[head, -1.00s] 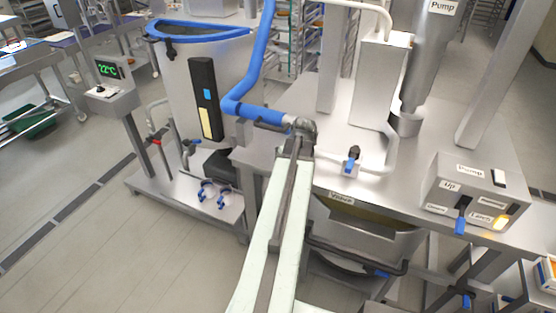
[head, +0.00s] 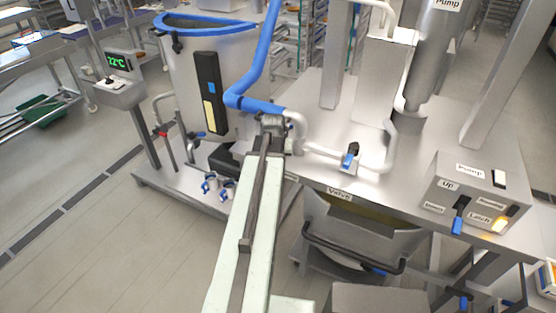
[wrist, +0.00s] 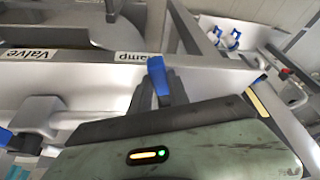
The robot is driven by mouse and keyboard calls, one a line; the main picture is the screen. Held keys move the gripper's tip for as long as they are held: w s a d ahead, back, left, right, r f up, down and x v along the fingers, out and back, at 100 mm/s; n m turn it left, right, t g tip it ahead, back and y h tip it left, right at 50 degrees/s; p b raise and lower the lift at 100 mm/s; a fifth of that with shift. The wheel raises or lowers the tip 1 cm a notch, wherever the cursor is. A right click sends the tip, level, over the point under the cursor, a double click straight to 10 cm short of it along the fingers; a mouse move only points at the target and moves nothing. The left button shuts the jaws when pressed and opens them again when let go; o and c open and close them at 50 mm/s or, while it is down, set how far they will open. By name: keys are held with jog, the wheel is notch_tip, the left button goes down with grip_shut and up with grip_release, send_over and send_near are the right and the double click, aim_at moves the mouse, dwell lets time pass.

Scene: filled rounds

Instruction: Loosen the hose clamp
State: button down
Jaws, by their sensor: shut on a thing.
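The blue hose (head: 264,62) comes down and bends toward a pale pipe elbow (head: 297,128) at the table's back-left edge. My gripper (head: 271,124) is at the hose end and hides the joint there in the head view. In the wrist view my gripper (wrist: 172,86) is shut on a short blue lever (wrist: 157,74), which stands roughly upright beside a partly covered label (wrist: 134,57) reading "amp". I take this lever as the hose clamp's handle. The clamp's band cannot be made out.
A blue-handled valve (head: 349,157) is on the pipe right of my gripper, by the "Valve" label (head: 339,193). A pump control box (head: 466,190) stands at the right. A steel vessel (head: 180,75) is at the left. Clear floor lies at the lower left.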

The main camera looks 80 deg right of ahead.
jog(key=shift+w+d, duration=0.1)
jog(key=c, duration=1.5)
grip_release()
jog(key=shift+r, duration=0.1)
jog(key=p+v, duration=0.7)
jog(key=shift+r, duration=0.25)
